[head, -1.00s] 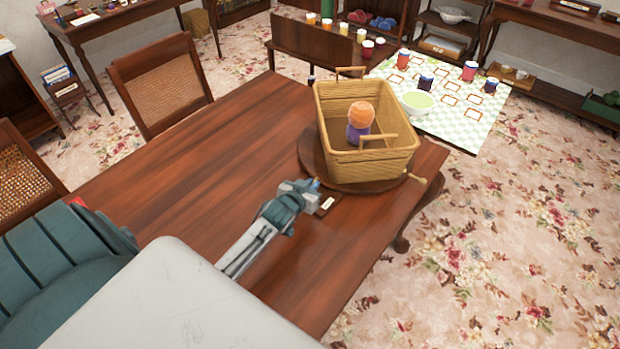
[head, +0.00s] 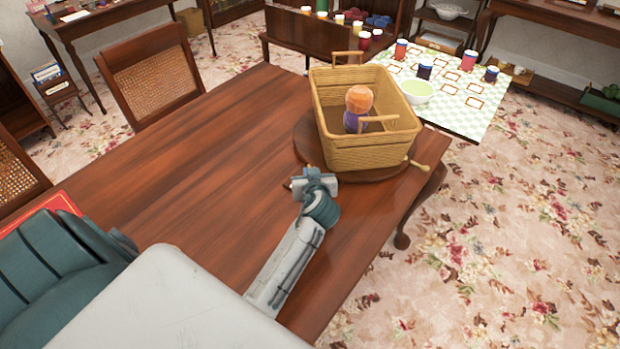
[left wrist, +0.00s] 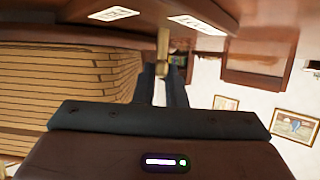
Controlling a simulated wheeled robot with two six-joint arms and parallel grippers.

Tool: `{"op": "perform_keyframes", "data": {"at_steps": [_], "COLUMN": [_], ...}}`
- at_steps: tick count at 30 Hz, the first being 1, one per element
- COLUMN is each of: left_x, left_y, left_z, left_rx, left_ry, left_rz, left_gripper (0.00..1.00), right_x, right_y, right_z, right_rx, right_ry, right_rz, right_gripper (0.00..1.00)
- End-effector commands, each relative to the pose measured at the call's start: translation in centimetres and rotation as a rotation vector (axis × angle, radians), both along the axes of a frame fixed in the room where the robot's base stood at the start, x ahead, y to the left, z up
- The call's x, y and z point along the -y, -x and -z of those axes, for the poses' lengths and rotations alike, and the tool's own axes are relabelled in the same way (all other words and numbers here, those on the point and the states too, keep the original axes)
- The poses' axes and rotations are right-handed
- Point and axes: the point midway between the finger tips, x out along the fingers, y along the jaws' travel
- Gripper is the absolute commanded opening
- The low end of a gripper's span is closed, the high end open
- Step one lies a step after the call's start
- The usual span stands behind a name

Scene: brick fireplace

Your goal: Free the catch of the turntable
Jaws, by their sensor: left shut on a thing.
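The round dark wooden turntable (head: 305,142) lies on the table under a wicker basket (head: 365,157). My left gripper (head: 313,178) is at the turntable's near left edge, low over the tabletop. In the left wrist view its dark fingers (left wrist: 164,72) are shut on a small brass catch lever (left wrist: 163,45). Two pale label plates, one on the left (left wrist: 113,13) and one on the right (left wrist: 197,24), lie either side of it; their text is unreadable. In the head view my gripper hides the catch. My right gripper is not in view.
The basket holds an orange and purple figure (head: 359,100). A handle with a knob (head: 419,166) sticks out at the turntable's right. A checkered mat (head: 465,115) with jars and a bowl (head: 417,92) lies behind.

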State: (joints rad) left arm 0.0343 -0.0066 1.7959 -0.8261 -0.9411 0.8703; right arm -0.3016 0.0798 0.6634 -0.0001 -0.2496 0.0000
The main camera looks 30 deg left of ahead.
Motion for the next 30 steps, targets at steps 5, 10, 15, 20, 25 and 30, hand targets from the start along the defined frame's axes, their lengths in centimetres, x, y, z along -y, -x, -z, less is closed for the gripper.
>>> {"op": "perform_keyframes", "data": {"at_steps": [5, 10, 15, 20, 25, 30], "left_x": [0.05, 0.03, 0.01, 0.02, 0.02, 0.04], "left_y": [-0.07, -0.06, -0.06, -0.05, -0.04, -0.11], "left_z": [-0.06, -0.11, -0.11, -0.09, -0.05, -0.17], "left_rx": [0.001, 0.001, 0.001, 0.001, 0.000, 0.000], "left_ry": [0.000, -0.001, 0.000, 0.000, 0.000, 0.000], "left_rz": [-0.019, -0.021, -0.020, -0.020, -0.019, -0.018], "left_gripper": [0.00, 0.00, 0.00, 0.33, 0.33, 0.33], "right_x": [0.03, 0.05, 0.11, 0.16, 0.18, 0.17], "right_y": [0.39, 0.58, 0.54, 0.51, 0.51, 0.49], "right_z": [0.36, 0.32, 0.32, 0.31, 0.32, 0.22], "right_rx": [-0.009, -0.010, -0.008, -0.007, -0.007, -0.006], "right_ry": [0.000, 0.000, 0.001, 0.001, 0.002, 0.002], "right_rz": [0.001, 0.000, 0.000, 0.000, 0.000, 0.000], "right_gripper": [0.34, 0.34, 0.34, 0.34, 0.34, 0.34]}}
